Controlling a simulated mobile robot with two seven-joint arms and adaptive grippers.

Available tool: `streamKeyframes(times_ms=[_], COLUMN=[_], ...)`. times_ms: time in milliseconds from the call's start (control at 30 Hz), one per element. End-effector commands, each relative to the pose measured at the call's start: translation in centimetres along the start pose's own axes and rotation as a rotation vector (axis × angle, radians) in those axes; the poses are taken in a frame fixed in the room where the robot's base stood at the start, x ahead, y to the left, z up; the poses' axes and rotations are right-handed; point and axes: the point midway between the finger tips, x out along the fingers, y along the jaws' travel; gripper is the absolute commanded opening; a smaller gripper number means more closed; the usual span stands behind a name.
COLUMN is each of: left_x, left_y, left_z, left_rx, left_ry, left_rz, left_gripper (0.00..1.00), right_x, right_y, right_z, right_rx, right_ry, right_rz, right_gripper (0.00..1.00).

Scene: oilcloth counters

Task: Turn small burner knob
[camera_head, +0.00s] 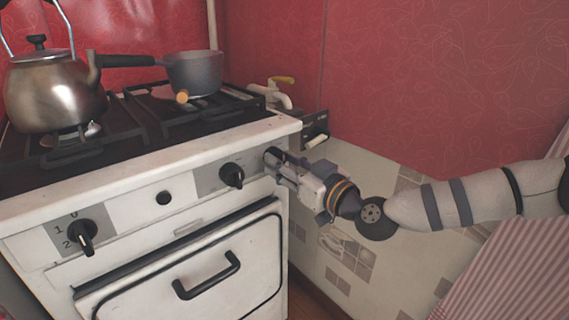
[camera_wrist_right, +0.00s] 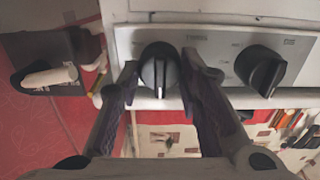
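A black round knob (camera_wrist_right: 158,68) with a pale line across its face sits between the fingertips of my right gripper (camera_wrist_right: 160,82) in the right wrist view. One finger is on each side of it, with narrow gaps; firm contact does not show. In the head view my right gripper (camera_head: 275,160) is at the right end of the stove's front panel and hides that knob. A second black knob (camera_head: 232,175) is to its left; it also shows in the wrist view (camera_wrist_right: 260,70). A third knob (camera_head: 82,236) is at the far left. My left gripper is not in view.
A kettle (camera_head: 55,92) and a saucepan (camera_head: 194,73) stand on the stove top. The oven door handle (camera_head: 207,276) juts out below the knobs.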

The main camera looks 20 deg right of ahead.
Motion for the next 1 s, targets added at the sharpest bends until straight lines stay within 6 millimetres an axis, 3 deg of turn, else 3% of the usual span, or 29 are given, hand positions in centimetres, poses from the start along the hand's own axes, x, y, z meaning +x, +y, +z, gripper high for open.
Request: streamKeyframes(times_ms=[100,467,1000], left_x=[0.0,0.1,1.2], left_y=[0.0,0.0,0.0], left_z=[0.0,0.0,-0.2], left_rx=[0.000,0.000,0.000], left_ry=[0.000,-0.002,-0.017], left_rz=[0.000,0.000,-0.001], left_gripper=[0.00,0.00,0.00], right_x=[0.0,0.0,0.0], right_y=[0.0,0.0,-0.1], right_z=[0.0,0.1,0.2], right_rx=[0.000,0.064,0.525], right_ry=[0.000,-0.001,-0.003], right_rz=[0.000,-0.001,-0.001], right_gripper=[0.05,0.05,0.05])
